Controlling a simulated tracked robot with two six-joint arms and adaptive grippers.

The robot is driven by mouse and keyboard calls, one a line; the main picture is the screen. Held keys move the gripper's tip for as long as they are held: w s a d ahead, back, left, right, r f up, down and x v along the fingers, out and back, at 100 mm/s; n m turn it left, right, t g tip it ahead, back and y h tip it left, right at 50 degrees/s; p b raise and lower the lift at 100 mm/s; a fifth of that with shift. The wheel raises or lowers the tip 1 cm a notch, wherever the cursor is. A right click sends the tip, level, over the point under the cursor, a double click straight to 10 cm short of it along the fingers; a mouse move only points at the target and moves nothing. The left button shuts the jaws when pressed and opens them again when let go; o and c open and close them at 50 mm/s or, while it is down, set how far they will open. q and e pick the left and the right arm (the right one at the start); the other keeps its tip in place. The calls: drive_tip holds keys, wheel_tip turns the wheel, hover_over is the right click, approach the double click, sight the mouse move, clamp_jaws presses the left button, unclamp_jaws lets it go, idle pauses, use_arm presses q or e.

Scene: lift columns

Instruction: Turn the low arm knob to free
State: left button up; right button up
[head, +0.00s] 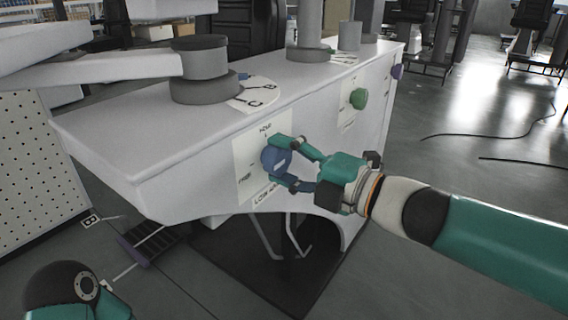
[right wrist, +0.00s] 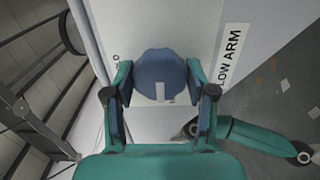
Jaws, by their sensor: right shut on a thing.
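The low arm knob (head: 273,160) is a blue, scalloped knob on a white label plate (head: 243,152) on the side of the pale column housing. The plate reads LOW ARM at its bottom, with FREE at lower left and a small word at the top. My right gripper (head: 284,163) is shut on the knob, one finger on each side. The right wrist view shows the knob (right wrist: 160,66) between both fingers, with a pale mark on its near edge. I cannot tell which label the mark points at. My left gripper is not in view.
Grey cylinders stand on the housing top (head: 135,120). A dark mat (head: 225,262) lies below. The floor to the right is mostly open, with dark cables.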

drive_tip(key=shift+f, duration=0.3)
drive_tip(key=o, duration=1.1)
drive_tip(key=shift+a, duration=0.1)
drive_tip(key=shift+o, duration=0.2)
drive_tip(key=shift+r, duration=0.15)
drive_tip(key=v, duration=1.2)
drive_tip(key=shift+w, duration=0.1)
